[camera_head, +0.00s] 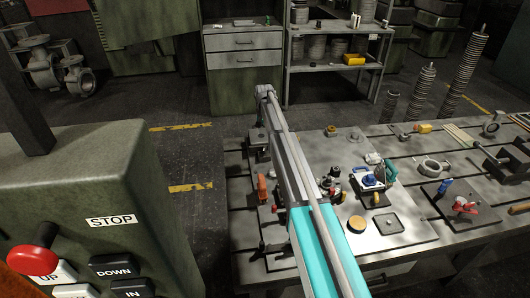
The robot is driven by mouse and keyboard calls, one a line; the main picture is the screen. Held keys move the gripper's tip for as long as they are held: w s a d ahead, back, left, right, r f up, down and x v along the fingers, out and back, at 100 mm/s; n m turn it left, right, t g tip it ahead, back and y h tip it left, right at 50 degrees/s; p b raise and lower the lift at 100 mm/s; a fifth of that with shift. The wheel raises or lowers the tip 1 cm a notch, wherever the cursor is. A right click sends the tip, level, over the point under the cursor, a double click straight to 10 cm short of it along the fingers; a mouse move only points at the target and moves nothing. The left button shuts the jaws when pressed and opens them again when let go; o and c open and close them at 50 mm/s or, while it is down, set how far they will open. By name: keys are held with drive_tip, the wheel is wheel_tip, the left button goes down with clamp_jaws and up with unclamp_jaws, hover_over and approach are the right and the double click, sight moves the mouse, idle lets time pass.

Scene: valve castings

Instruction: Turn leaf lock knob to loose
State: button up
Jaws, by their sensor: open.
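I cannot pick out the leaf lock knob for certain at this size. A dark square plate (428,216) on the right of the bench carries a red part (464,204) and a blue-handled part (445,185); whether the knob is there is too small to tell. My long grey and teal arm reaches up the middle of the view and covers part of the bench. I cannot make out my gripper or its fingers.
The slotted metal bench (468,238) holds a blue-topped fixture (372,181), a yellow round piece (356,223), a small square plate (389,223) and a ring casting (429,168). A green control box (130,185) stands at left. Shelving (335,68) is behind.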

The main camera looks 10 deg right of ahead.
sight(265, 148)
drive_tip(key=shift+f+b, duration=4.6)
drive_tip(key=shift+f, duration=0.3)
clamp_jaws()
drive_tip(key=shift+d, duration=0.35)
drive_tip(key=shift+a, duration=0.25)
